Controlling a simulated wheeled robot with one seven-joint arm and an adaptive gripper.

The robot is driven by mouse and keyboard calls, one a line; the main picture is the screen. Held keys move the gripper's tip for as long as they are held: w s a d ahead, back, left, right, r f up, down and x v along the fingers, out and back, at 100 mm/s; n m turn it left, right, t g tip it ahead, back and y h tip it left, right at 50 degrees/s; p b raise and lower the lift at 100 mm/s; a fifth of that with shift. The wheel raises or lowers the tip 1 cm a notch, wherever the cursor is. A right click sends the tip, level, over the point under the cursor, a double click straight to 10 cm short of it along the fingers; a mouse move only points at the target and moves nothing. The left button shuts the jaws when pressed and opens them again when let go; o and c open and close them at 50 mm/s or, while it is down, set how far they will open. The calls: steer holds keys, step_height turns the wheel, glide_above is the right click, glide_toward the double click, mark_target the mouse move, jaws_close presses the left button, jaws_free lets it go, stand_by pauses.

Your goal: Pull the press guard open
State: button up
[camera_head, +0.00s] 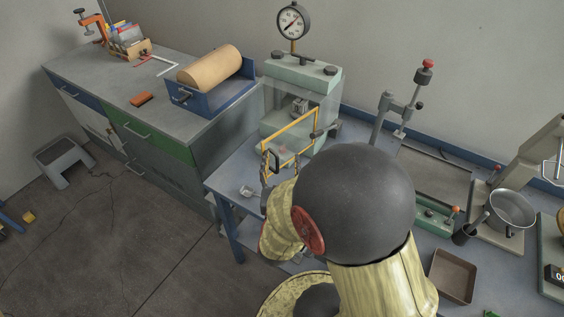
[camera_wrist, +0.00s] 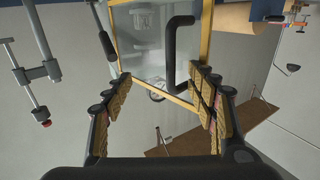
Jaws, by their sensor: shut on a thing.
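The press (camera_head: 300,78) is a pale green machine with a round dial gauge on top, standing on the blue-edged bench. Its guard is a clear panel in a yellow frame (camera_head: 290,128) at the press front; how far it stands ajar is hard to tell. The guard's black handle (camera_head: 275,160) is on the panel's left side. In the wrist view the handle (camera_wrist: 170,55) shows large, with the yellow frame (camera_wrist: 205,40) behind it. My gripper (camera_wrist: 162,75) is at the guard, its fingers on either side, shut on the handle; the exact contact is not clear. My arm hides the bench below.
A blue tray with a tan roll (camera_head: 212,68) sits on the left cabinet (camera_head: 95,85). The floor (camera_head: 130,230) in front of the cabinet is mostly clear.

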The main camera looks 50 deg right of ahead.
steer(key=shift+d+r, duration=0.1)
steer(key=shift+r, duration=0.25)
steer(key=shift+c, duration=0.5)
steer(key=shift+s+a, duration=0.25)
steer(key=shift+a, duration=0.2)
steer(key=shift+c, duration=1.2)
steer(key=v, duration=0.6)
steer(key=shift+s+a+f, duration=0.15)
steer(key=shift+a+f, duration=0.1)
steer(key=shift+f, duration=0.1)
